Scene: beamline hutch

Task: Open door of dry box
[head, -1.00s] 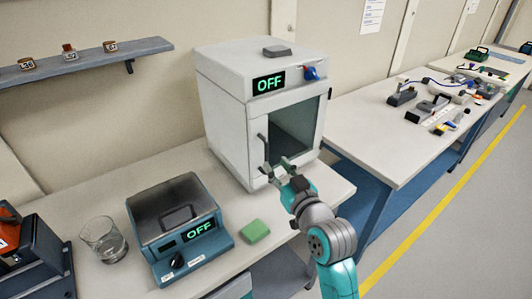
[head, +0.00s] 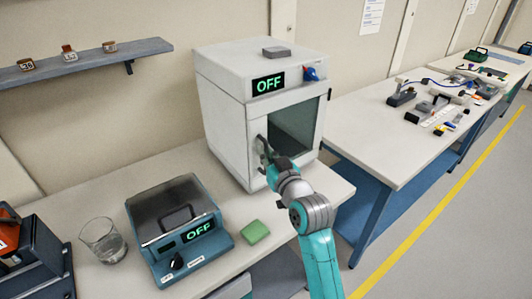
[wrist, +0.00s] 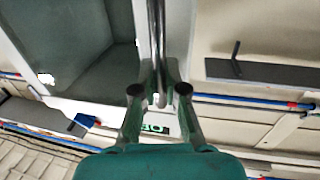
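The dry box (head: 222,118) is a white cabinet with a green "OFF" display and a blue knob. Its windowed door (head: 294,126) looks closed in the head view. A vertical bar handle (head: 260,146) is on the door's left side. My gripper (head: 267,157) is at this handle and partly hides it. In the wrist view, the metal handle (wrist: 155,45) runs between the two fingers of my gripper (wrist: 159,91). The fingers are apart, with a visible gap on each side of the bar. The door window (wrist: 75,40) fills the upper left there.
A blue device with an "OFF" display (head: 180,232), a glass beaker (head: 103,241) and a green block (head: 255,232) stand on the bench left of my arm. A second bench (head: 375,143) with tools is at the right. The floor beyond it is clear.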

